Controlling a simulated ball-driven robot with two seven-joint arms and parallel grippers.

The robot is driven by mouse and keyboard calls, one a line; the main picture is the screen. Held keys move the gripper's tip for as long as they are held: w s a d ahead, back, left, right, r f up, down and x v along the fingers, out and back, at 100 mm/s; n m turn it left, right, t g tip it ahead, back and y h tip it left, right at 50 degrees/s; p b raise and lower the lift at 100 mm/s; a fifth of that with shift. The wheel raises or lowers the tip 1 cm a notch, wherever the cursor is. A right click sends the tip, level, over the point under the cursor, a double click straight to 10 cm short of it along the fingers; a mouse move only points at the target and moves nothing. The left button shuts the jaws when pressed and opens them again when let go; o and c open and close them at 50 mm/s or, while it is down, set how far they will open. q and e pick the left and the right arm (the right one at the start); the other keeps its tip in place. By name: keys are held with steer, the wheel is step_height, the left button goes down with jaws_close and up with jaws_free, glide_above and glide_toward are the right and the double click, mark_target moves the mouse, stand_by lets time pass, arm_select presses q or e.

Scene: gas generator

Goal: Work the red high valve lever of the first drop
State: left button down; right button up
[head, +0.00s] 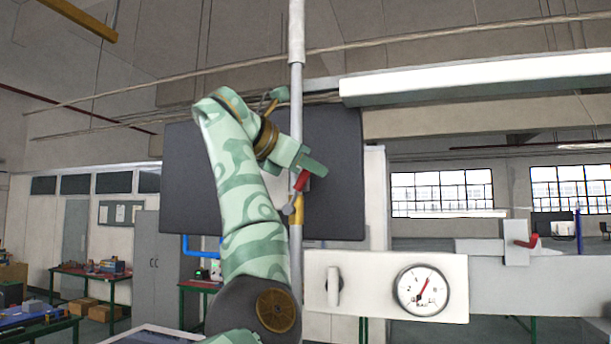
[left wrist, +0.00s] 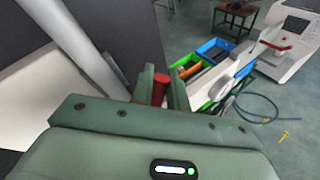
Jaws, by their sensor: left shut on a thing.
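The red high valve lever (head: 302,181) sits on the grey vertical drop pipe (head: 296,120), just above a yellow section. My left gripper (head: 308,170) is at the lever, its green fingers reaching it from above. In the left wrist view, the red lever (left wrist: 160,89) stands between the two green fingers (left wrist: 161,92), and the gripper is shut on it. The grey pipe also shows in the left wrist view (left wrist: 75,45). The valve body is partly hidden behind my gripper. My right gripper is not in view.
A dark panel (head: 340,200) stands behind the pipe. A white plate (head: 380,300) with a round gauge (head: 422,290) is to the lower right. Another red lever (head: 527,242) is at the far right. Green and blue bins (left wrist: 212,50) show below in the left wrist view.

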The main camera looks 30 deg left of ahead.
arm_select(q)
steer(key=w+d+f+m+g+y+b, duration=0.1)
steer(key=d+f+m+g+y+b, duration=0.2)
steer(key=d+f+m+y+b, duration=0.2)
steer(key=shift+f+m+y+b, duration=0.8)
steer(key=shift+f+m+b, duration=0.2)
steer(key=shift+f+b, duration=0.8)
steer(key=shift+w+a, duration=0.1)
steer(key=c, duration=1.4)
jaws_free()
steer(key=shift+c, duration=0.2)
steer(key=b+v, duration=0.1)
steer(key=v, duration=1.5)
steer(key=shift+d+r, duration=0.2)
steer(key=shift+r, duration=0.05)
